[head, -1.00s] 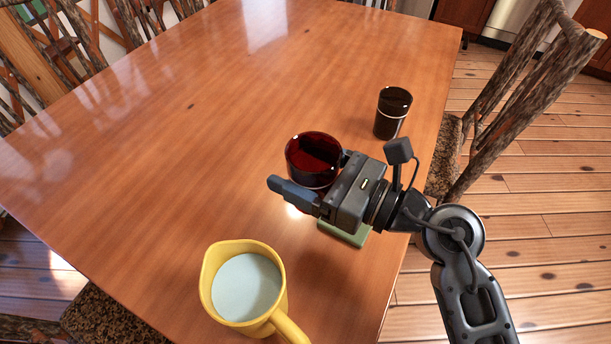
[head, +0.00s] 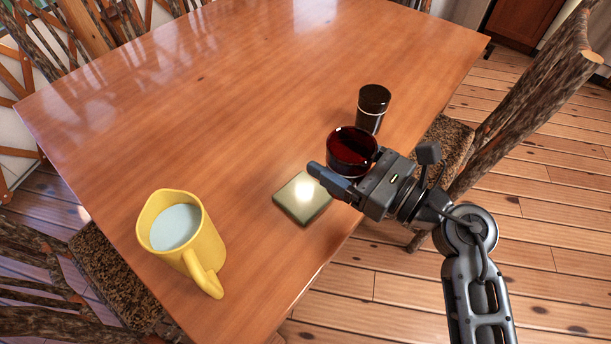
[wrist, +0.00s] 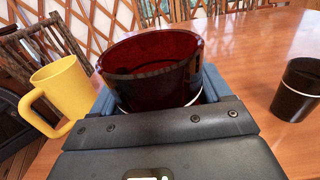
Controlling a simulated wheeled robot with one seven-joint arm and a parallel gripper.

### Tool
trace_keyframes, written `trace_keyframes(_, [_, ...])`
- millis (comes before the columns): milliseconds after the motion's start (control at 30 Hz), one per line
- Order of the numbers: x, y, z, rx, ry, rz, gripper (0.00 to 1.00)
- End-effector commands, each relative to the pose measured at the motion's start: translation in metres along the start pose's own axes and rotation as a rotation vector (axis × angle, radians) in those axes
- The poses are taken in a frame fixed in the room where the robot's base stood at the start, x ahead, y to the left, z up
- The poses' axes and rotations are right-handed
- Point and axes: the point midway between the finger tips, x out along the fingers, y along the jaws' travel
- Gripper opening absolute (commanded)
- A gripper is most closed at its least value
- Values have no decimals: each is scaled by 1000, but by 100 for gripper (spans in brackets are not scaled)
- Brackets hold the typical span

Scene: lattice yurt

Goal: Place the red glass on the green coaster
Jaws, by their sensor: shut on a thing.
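The red glass (head: 351,147) is dark red, upright and held by my gripper (head: 346,172), whose fingers are shut on its two sides. In the wrist view the red glass (wrist: 153,70) stands between the blue-grey fingers, with a pale ring low on it. The green coaster (head: 302,198) is a flat square on the table, bare, with a bright glare on it. It lies to the left of and nearer than the glass in the head view. The glass's base is mostly hidden, so I cannot tell its height above the table.
A dark cup (head: 372,107) with a pale ring stands just behind the red glass; it also shows at right in the wrist view (wrist: 297,90). A yellow pitcher (head: 183,235) with pale liquid stands at front left. The wooden table (head: 215,115) is clear at left and back. Chairs surround it.

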Motion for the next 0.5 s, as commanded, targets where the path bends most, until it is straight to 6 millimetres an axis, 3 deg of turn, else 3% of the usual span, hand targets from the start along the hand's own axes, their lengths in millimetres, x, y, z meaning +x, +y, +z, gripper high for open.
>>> trace_keyframes(300, [62,14,-38,1,1,2,46])
trace_keyframes(500, [76,17,-48,0,0,0,46])
